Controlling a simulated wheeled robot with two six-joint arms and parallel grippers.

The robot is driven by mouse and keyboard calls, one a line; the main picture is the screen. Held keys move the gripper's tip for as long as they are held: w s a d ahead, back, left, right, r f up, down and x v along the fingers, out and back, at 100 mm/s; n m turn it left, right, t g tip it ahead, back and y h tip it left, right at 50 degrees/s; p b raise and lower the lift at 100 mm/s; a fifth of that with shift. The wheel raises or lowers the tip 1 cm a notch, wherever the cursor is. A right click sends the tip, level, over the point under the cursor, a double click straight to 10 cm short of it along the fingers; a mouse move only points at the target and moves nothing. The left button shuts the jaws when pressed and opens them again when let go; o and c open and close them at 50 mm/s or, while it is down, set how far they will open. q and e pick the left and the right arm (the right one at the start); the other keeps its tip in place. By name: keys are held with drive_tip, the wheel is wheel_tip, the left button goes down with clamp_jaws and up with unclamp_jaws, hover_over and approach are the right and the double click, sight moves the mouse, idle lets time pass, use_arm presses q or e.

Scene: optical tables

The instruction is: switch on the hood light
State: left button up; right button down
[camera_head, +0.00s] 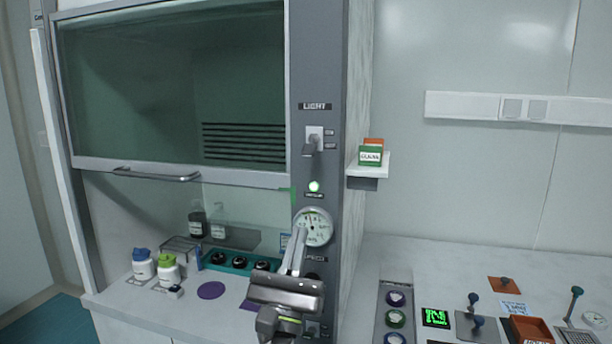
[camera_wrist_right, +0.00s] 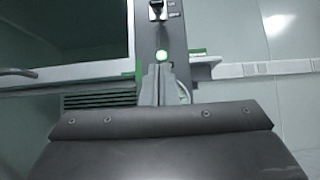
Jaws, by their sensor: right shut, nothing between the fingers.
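The hood light switch (camera_head: 314,139) sits on the grey right post of the fume hood, under a "LIGHT" label (camera_head: 315,106). Its lever appears tilted downward. The switch also shows at the top of the right wrist view (camera_wrist_right: 157,10). A green lamp (camera_head: 314,186) glows on the post below it. My right gripper (camera_head: 301,235) is shut and empty, its fingers pointing up in front of the round gauge (camera_head: 318,228). It is below the switch and apart from it. In the wrist view its fingertips (camera_wrist_right: 159,70) appear just under the lamp. My left gripper is not in view.
The hood sash (camera_head: 180,173) is partly raised, with bottles (camera_head: 168,270) on the worktop below. A small shelf (camera_head: 369,165) with a green box sticks out right of the post. The right bench (camera_head: 455,262) holds knobs and levers.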

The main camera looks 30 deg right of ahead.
sight(309, 150)
drive_tip(key=p+x, duration=0.6)
drive_tip(key=x, duration=0.4)
drive_tip(key=shift+a+r+p, duration=0.15)
drive_tip(key=shift+r+p, duration=0.05)
drive_tip(key=shift+p, duration=0.2)
drive_tip(key=shift+r+p, duration=0.4)
drive_tip(key=shift+s+a+r+p, duration=0.35)
drive_tip(key=shift+r+p, duration=0.1)
drive_tip(key=shift+r, duration=0.15)
drive_tip(key=shift+s+a+r+p, duration=0.3)
drive_tip(key=shift+a+r+p, duration=0.1)
drive_tip(key=shift+r, duration=0.15)
drive_tip(key=shift+d, duration=0.1)
drive_tip(key=shift+f, duration=0.1)
drive_tip(key=shift+w, duration=0.1)
